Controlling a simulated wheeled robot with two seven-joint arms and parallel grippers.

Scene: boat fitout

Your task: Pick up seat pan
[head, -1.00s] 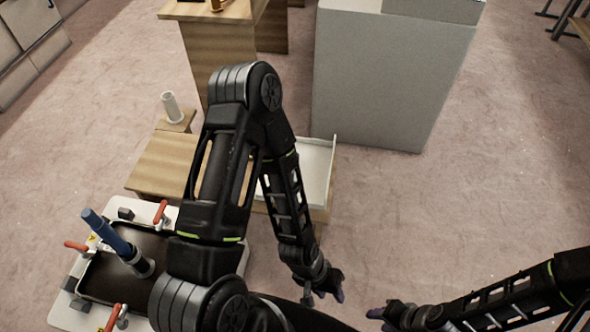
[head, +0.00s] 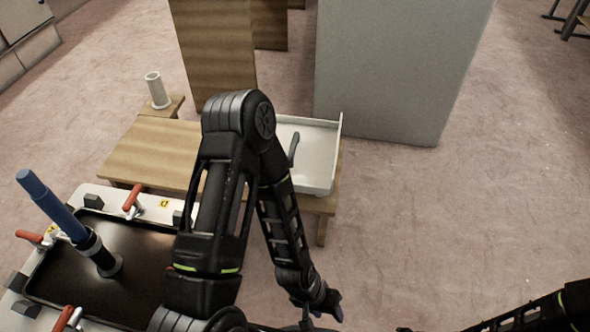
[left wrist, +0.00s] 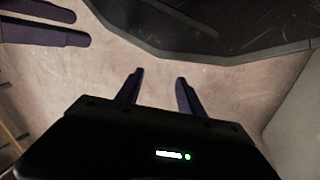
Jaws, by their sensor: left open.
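A dark, shallow rectangular pan, which looks like the seat pan (head: 140,262), lies in a white fixture plate at the lower left of the head view. A blue post (head: 55,208) in a black collar stands tilted on it. My left arm covers the pan's right side. My left gripper (head: 331,303) is well right of the pan, over bare floor. In the left wrist view its two fingers (left wrist: 160,88) are apart with nothing between. Two purple fingers of my right gripper (left wrist: 45,24) show at that view's upper left, with an empty gap.
Red-handled clamps (head: 133,196) ring the pan. Behind is a low wooden bench (head: 150,150) with a white cylinder (head: 158,90) beyond it. A white tray (head: 318,150) sits on the wooden stand, near a grey cabinet (head: 395,70).

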